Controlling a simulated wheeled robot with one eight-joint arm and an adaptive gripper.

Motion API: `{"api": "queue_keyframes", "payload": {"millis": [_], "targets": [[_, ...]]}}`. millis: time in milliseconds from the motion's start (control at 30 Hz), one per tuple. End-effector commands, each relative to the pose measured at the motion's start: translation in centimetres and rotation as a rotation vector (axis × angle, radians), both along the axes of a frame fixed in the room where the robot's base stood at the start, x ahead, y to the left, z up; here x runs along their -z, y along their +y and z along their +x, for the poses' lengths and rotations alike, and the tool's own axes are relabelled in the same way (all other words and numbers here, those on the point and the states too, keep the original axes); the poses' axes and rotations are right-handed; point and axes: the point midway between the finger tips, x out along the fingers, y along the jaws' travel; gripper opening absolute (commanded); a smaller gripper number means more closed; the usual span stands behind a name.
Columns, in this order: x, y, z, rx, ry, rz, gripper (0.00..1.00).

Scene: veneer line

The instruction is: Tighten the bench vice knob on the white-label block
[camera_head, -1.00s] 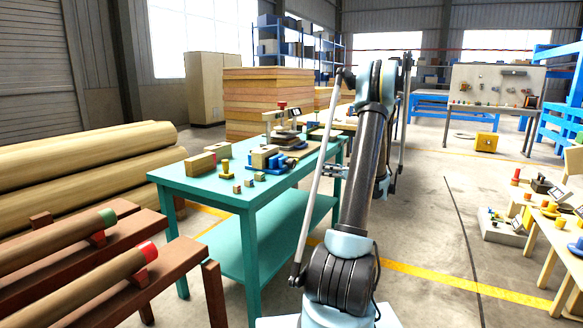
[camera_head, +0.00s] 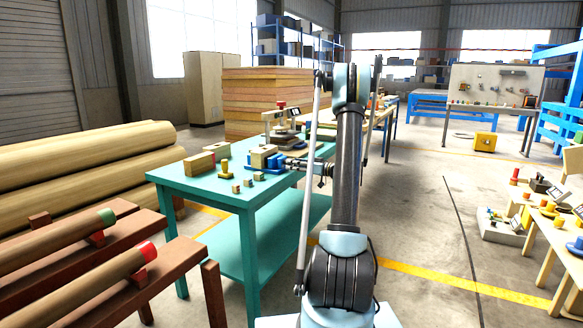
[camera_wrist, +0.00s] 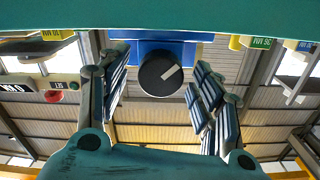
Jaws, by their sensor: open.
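The vice knob (camera_wrist: 160,74) is a round black dial with a white pointer line, in front of a blue vice body (camera_wrist: 197,37) in the wrist view. My gripper (camera_wrist: 158,80) is open, one finger to each side of the knob, with visible gaps. In the head view my gripper (camera_head: 290,163) is at the right side of the blue vice (camera_head: 258,176), which holds a wooden block (camera_head: 262,154) on the teal table (camera_head: 200,190). The knob is hidden there, and I cannot make out a white label on the block.
Another wooden block (camera_head: 198,164), a yellow peg (camera_head: 225,169) and small cubes stand left of the vice. A clamp press (camera_head: 283,122) stands behind it. In the wrist view, a labelled fixture with a red button (camera_wrist: 54,97) is beyond the left finger.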

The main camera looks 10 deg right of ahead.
Motion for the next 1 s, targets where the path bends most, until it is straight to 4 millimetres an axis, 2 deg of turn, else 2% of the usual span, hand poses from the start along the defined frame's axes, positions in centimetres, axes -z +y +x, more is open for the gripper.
{"api": "queue_keyframes", "payload": {"millis": [200, 533, 733, 1000], "targets": [[0.0, 1.4, 1.0, -0.001, 0.000, 0.000, 0.59], [0.0, 1.6, 1.1, 0.000, 0.000, 0.000, 0.59], [0.0, 1.5, 1.1, 0.000, 0.000, 0.000, 0.15], [0.0, 1.5, 1.2, 0.001, 0.035, 0.025, 0.15]]}}
